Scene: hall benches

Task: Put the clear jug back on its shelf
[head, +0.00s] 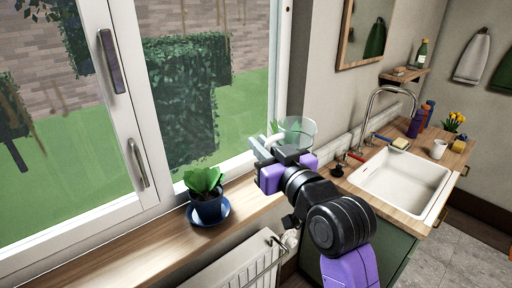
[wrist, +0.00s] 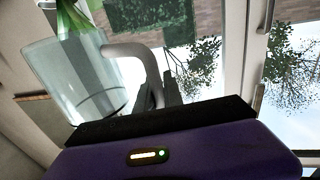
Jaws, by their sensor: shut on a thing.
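The clear jug (head: 304,129) is held up in front of the window's right frame, above the wooden sill. My gripper (head: 274,152) is shut at its pale handle, on the jug's left side in the head view. In the wrist view the jug's clear body (wrist: 70,85) fills the upper left and looks tilted. Its curved handle (wrist: 148,62) reaches down to the dark fingers (wrist: 172,92). Green shows through the jug; I cannot tell whether it is inside or behind. A small wooden wall shelf (head: 414,76) carries a green bottle and a small item.
A potted plant (head: 207,206) on a blue saucer stands on the sill (head: 130,238), left of my gripper. A white sink (head: 405,183) with a tall curved tap (head: 372,100) lies to the right. Bottles, a white mug (head: 438,149) and yellow flowers (head: 454,119) crowd the counter's far end.

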